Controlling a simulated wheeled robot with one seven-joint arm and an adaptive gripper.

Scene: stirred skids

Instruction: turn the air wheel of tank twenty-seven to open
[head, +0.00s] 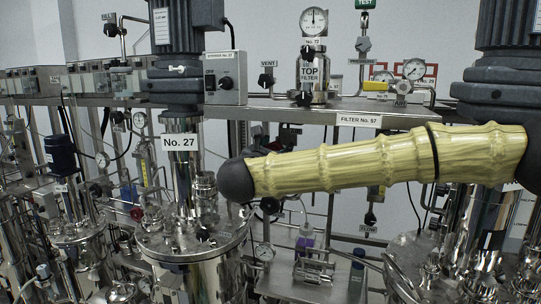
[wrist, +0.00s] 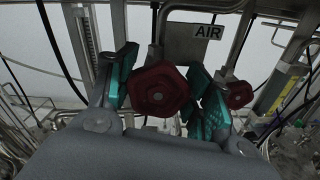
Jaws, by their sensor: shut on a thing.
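In the wrist view my gripper (wrist: 163,80) has its teal-padded fingers on either side of a dark red, lobed wheel (wrist: 157,91) and is shut on it. A white AIR sign (wrist: 208,31) hangs just above and to the right of this wheel, near a metal pipe. In the head view tank twenty-seven (head: 196,251) is a polished steel vessel with a "No. 27" label (head: 180,142) on its neck. The held wheel and my gripper cannot be made out in the head view. The wheel's open or closed position cannot be read.
A second red wheel (wrist: 240,95) sits close to the right of my fingers. Pipes and hoses crowd around the gripper. In the head view a control box (head: 226,78), a top filter (head: 312,75) and gauges (head: 414,69) line the shelf behind the tank.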

